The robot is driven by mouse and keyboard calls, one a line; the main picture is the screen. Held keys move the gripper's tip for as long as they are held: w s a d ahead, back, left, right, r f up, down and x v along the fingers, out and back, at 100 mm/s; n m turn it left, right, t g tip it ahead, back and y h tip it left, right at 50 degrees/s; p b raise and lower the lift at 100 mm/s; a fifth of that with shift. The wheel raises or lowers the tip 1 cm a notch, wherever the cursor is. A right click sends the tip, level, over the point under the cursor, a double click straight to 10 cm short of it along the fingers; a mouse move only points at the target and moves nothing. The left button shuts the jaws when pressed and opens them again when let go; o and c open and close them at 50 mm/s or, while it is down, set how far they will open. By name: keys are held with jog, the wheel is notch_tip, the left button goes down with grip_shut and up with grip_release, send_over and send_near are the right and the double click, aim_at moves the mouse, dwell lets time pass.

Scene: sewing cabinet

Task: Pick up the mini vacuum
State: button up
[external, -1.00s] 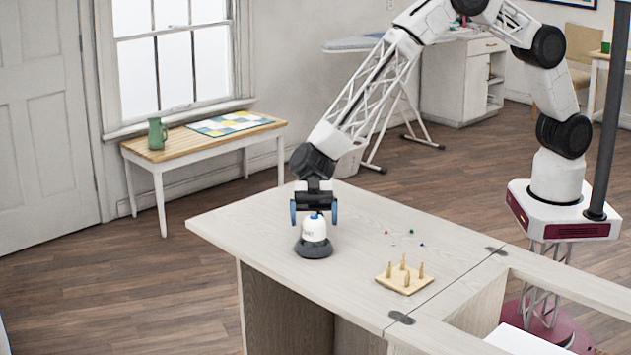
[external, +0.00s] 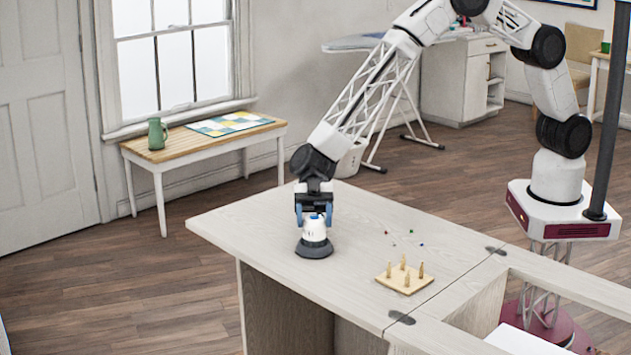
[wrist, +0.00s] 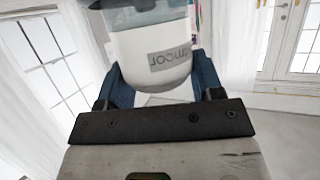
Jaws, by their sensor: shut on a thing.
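The mini vacuum (external: 314,232) is a small white rounded body with a blue top and a dark grey base. In the wrist view, the vacuum's white body (wrist: 150,50) with grey lettering fills the space between the blue fingers (wrist: 160,85). The fingertips are partly hidden behind the vacuum there.
A wooden peg board (external: 404,280) with several upright pegs sits to the right on the cabinet top. Several tiny coloured beads (external: 410,232) lie behind it. An open recess (external: 480,310) is at the right. The surface between vacuum and peg board is clear.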

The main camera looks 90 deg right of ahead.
jog(key=shift+c, duration=0.9)
jog(key=shift+r, duration=0.15)
jog(key=shift+r, duration=1.55)
jog(key=shift+s+d+r, duration=0.15)
jog(key=shift+s, duration=0.1)
jog(key=s+d+r, duration=0.1)
jog(key=s+d, duration=0.6)
jog(key=s, duration=0.6)
jog(key=shift+s+d+r, duration=0.15)
jog(key=shift+d+r, duration=0.05)
jog(key=shift+d, duration=0.2)
